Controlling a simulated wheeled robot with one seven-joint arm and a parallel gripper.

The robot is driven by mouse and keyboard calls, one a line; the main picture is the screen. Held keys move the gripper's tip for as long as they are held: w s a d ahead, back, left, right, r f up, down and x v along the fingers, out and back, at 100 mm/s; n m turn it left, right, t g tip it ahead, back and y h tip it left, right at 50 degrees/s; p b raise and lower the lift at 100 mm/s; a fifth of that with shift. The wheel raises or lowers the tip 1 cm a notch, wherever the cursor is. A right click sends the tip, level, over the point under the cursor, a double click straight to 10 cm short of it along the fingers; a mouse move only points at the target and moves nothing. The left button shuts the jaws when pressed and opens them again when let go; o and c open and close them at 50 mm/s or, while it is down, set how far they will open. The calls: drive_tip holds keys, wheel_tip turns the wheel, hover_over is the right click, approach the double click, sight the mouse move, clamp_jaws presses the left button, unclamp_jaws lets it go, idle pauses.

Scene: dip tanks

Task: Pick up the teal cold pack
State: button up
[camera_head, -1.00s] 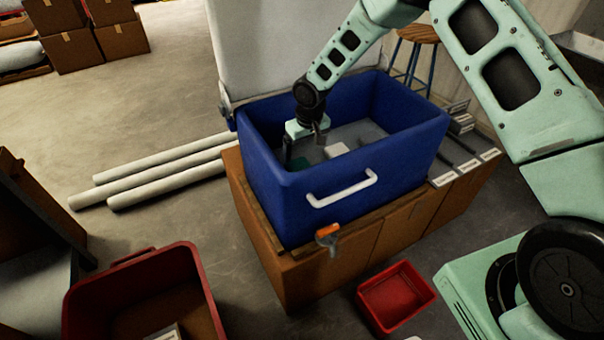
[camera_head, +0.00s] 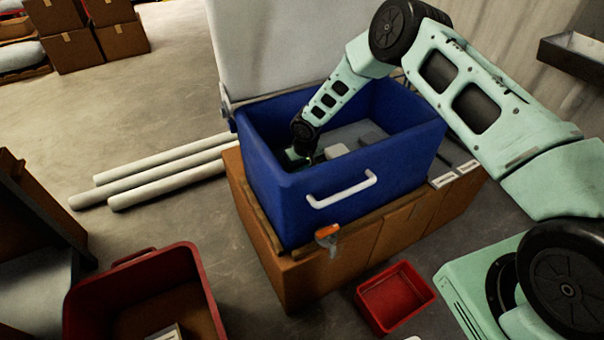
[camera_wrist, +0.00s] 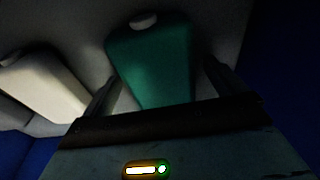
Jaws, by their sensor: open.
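The teal cold pack (camera_wrist: 152,62) lies inside the blue cooler in the wrist view, with a pale round cap at its far end. My gripper (camera_wrist: 160,82) is open, with one finger on each side of the pack; I cannot tell whether either finger touches it. In the head view my gripper (camera_head: 300,153) is low inside the blue cooler (camera_head: 290,205), near its left side. The pack is hidden there by my arm and the cooler's wall.
A white pack (camera_wrist: 45,85) lies left of the teal one. Dark grey packs (camera_head: 372,136) lie further right in the cooler. The cooler stands on a brown cabinet (camera_head: 385,240). A small red bin (camera_head: 397,298) and a larger red bin (camera_head: 190,265) stand on the floor.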

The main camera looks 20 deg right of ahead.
drive_tip(key=c, duration=1.3)
drive_tip(key=shift+o, duration=0.2)
drive_tip(key=shift+r, duration=0.15)
